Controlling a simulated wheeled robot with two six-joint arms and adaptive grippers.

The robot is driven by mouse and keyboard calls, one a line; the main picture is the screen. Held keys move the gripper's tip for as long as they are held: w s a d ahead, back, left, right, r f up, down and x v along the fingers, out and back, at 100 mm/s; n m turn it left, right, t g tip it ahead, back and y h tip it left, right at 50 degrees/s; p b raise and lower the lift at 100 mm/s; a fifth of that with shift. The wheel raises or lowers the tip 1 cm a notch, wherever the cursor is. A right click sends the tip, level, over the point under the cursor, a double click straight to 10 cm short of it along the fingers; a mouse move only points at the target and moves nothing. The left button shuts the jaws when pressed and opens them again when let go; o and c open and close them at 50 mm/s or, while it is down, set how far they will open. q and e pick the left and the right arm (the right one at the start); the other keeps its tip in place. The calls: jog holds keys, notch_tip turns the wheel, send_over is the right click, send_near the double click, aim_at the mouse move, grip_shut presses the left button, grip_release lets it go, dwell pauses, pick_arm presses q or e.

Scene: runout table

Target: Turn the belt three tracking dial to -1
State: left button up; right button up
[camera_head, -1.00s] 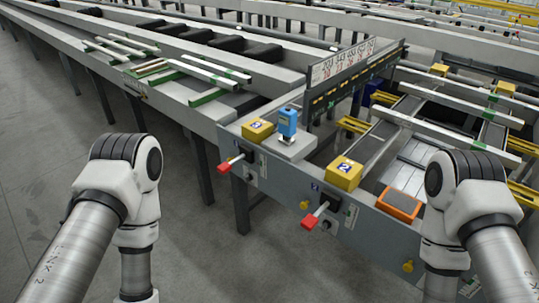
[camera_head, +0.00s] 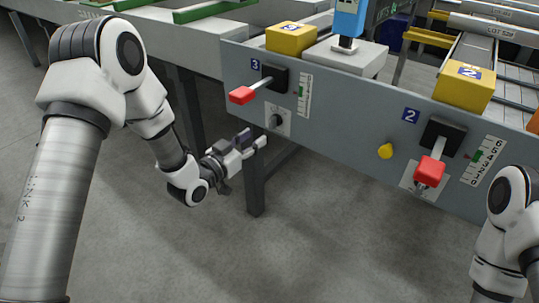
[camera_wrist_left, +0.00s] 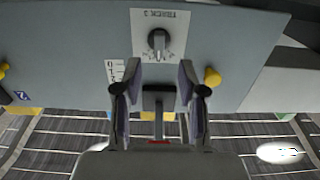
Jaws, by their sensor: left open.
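The belt three tracking dial (camera_head: 277,120) is a small dark knob on a pale plate, below the red-handled lever (camera_head: 243,95) of station 3. In the left wrist view the dial (camera_wrist_left: 158,42) appears upside down, with tick marks around it; its setting is too small to read. My left gripper (camera_head: 254,140) is open and empty, just below and left of the dial in the head view. In the wrist view its fingers (camera_wrist_left: 160,75) are spread on either side of the line to the dial, apart from it. My right gripper is out of view.
The blue-grey panel (camera_head: 340,110) also carries a slider scale (camera_head: 304,95), a yellow knob (camera_head: 386,151) and station 2's red lever (camera_head: 430,170). A dark table leg (camera_head: 255,185) stands below the dial. The floor in front is clear.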

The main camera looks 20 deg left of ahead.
aim_at(270, 124)
pick_arm(q)
jog(key=x, duration=0.2)
jog(key=b+x, duration=0.1)
jog(key=x, duration=0.2)
jog(key=b+x, duration=0.1)
jog(key=x, duration=0.1)
jog(key=shift+w+d+r, duration=0.1)
jog(key=shift+w+r, duration=0.1)
jog(key=shift+r, duration=0.1)
jog(key=shift+w, duration=0.2)
jog(key=shift+r, duration=0.1)
grip_shut()
